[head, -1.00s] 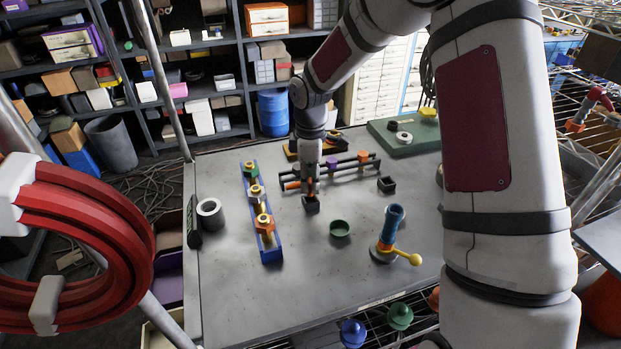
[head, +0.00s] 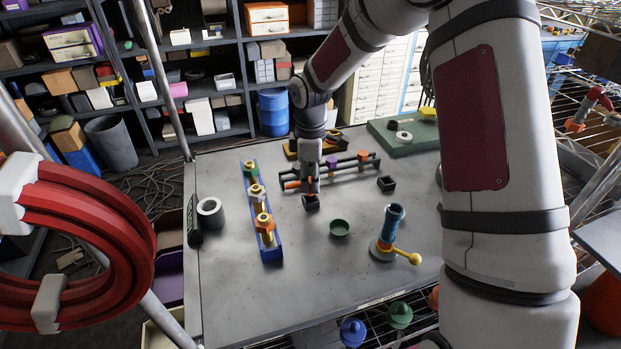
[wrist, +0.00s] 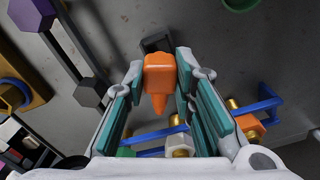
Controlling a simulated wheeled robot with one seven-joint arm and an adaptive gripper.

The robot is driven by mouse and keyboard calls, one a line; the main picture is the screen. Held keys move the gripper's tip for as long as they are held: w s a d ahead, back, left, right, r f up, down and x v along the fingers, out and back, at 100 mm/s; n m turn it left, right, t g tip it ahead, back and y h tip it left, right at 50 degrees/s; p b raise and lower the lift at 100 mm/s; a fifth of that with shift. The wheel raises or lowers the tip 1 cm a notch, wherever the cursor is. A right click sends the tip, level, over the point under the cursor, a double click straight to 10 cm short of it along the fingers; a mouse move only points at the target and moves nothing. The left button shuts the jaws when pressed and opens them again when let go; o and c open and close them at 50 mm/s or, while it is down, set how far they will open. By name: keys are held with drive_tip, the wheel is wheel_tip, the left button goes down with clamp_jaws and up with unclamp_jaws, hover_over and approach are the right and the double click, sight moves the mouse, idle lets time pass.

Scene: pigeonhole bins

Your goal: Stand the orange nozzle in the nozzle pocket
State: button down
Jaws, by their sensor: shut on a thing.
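My gripper (head: 310,185) points down over the grey bench, beside the left end of the dark rod rack. In the wrist view my gripper (wrist: 160,85) is shut on the orange nozzle (wrist: 160,75), one teal-padded finger on each side. The nozzle's broad end faces the top of that view and its narrow tip the bottom, toward the blue rail. A small dark square pocket (head: 311,202) sits on the bench just below the fingers. It shows partly behind the nozzle in the wrist view (wrist: 157,42). The nozzle looks apart from it; the exact gap cannot be told.
The rod rack (head: 350,163) stands close behind my gripper. A blue rail (head: 272,255) with nuts on posts is to the left. A green cup (head: 340,228), a blue post with yellow lever (head: 391,228) and another dark square holder (head: 386,184) stand to the right.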

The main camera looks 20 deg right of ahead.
sight(310, 188)
drive_tip(key=shift+f, duration=0.25)
drive_tip(key=shift+f, duration=0.35)
drive_tip(key=shift+f+b, duration=0.4)
drive_tip(key=shift+f, duration=0.6)
drive_tip(key=c, duration=1.3)
unclamp_jaws()
drive_tip(key=shift+r+p, duration=0.9)
drive_tip(key=shift+r, duration=2.05)
